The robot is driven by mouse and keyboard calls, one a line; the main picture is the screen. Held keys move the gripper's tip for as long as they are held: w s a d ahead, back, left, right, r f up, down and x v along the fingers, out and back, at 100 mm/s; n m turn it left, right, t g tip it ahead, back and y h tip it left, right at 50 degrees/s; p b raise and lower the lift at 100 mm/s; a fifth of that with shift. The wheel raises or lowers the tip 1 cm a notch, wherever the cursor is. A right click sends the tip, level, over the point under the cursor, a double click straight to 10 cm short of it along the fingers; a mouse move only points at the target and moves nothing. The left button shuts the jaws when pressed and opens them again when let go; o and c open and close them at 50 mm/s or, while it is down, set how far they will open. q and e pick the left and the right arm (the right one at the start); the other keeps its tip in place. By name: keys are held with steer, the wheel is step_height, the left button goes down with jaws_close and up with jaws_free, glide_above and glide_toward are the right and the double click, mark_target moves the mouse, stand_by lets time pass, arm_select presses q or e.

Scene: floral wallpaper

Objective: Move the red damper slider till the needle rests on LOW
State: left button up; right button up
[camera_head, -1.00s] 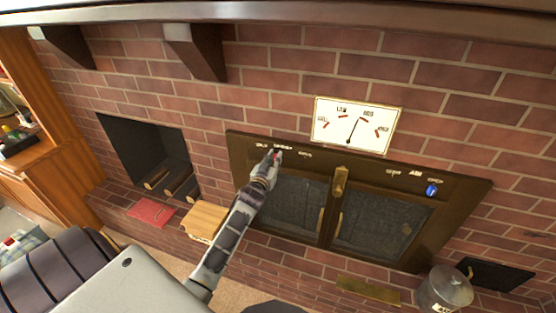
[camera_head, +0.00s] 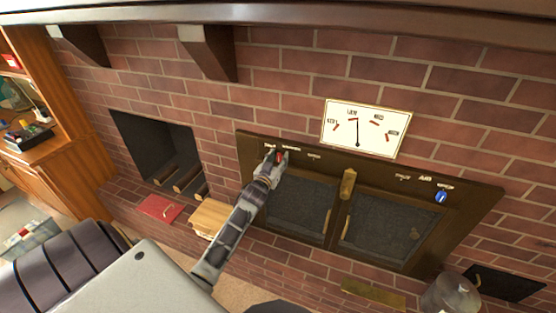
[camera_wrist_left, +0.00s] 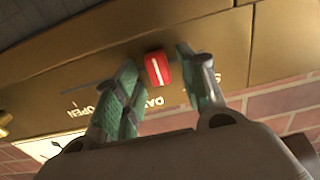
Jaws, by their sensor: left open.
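The red damper slider (camera_wrist_left: 158,68) has a white stripe and sits on the brass upper rail of the stove front. In the head view only a small red bit (camera_head: 279,157) shows at my left gripper (camera_head: 277,156). In the wrist view the left gripper (camera_wrist_left: 160,85) is open, its green-padded fingers on either side of the slider; the right-hand finger is nearer, with a gap visible at the left-hand one. The white gauge (camera_head: 366,128) on the bricks has red marks. Its dark needle (camera_head: 357,133) points almost straight up, at or just right of the LOW mark. My right gripper is out of view.
A blue slider (camera_head: 441,197) sits on the right of the same stove front. A brass latch (camera_head: 348,184) stands between the two glass doors. A wooden block (camera_head: 210,217), a red book-like item (camera_head: 160,208) and a metal canister (camera_head: 447,293) are nearby.

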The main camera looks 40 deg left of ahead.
arm_select(q)
steer(key=v, duration=1.2)
stand_by(0.6)
steer(key=shift+a+f+m, duration=0.1)
steer(key=shift+f+m, duration=0.05)
steer(key=shift+m, duration=0.25)
stand_by(0.5)
steer(key=s+d+f+m+g+h, duration=0.1)
steer(key=s+d+f+g, duration=0.2)
steer(key=f, duration=1)
steer(key=s+f+g+h, duration=0.15)
steer(key=s+f, duration=0.35)
steer(key=f, duration=0.8)
steer(key=s+d+f+m+g, duration=0.15)
steer(key=s+f+g, duration=0.25)
steer(key=f, duration=0.9)
steer(key=s+d+f+g, duration=0.2)
steer(key=s+f, duration=0.6)
steer(key=s, duration=0.3)
steer(key=s+d+f+m+g+h, duration=0.1)
steer(key=s+d+f+g, duration=0.2)
steer(key=s+f, duration=0.5)
steer(key=s+d+f+m+g, duration=0.1)
steer(key=s+d+f+g, duration=0.1)
steer(key=s+f, duration=0.6)
steer(key=shift+s+d+g+h, duration=0.35)
steer(key=shift+s+d, duration=0.25)
steer(key=shift+s, duration=2.35)
